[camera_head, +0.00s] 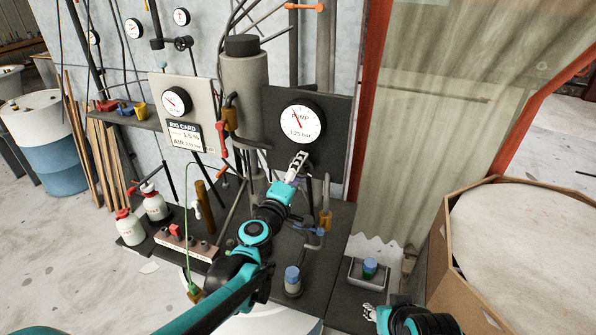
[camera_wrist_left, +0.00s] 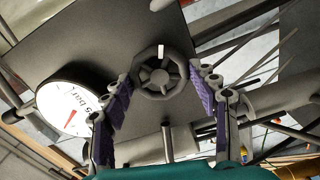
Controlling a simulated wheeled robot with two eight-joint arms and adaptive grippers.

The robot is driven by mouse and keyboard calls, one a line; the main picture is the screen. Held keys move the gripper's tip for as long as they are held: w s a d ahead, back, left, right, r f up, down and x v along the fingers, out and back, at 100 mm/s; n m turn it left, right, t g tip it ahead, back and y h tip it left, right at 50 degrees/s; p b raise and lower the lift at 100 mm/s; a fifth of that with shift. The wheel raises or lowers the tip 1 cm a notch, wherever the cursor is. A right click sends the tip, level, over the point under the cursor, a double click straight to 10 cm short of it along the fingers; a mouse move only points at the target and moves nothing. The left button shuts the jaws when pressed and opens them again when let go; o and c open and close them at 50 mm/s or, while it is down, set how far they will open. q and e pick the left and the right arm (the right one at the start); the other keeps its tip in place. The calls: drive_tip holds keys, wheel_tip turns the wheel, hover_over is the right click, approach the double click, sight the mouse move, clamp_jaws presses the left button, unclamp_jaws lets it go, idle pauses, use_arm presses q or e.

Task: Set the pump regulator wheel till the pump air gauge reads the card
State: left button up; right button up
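The pump air gauge (camera_head: 301,123) is a round white dial on a dark panel. Its red needle points up-left, and the figure below looks like 3.25 bar. It also shows at the left wrist view's left side (camera_wrist_left: 70,112). The rig card (camera_head: 185,135) hangs on a pale panel to the left; its AIR figure is too small to read surely. The grey spoked regulator wheel (camera_wrist_left: 160,78), with a white rim mark, is ahead of my left gripper (camera_head: 298,160), whose open purple-padded fingers stand either side. Contact is unclear. My right gripper (camera_head: 369,312) is low right, partly cut off.
A grey tray (camera_head: 369,275) with a blue-capped jar and another blue-capped jar (camera_head: 292,281) stand on the dark bench. A grey cylinder (camera_head: 244,85) rises left of the pump panel. Pipes and orange-handled valves surround the panel. A large wooden-rimmed container (camera_head: 445,250) stands right.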

use_arm(q)
drive_tip(key=o, duration=0.4)
drive_tip(key=shift+o, duration=0.2)
drive_tip(key=v, duration=1.2)
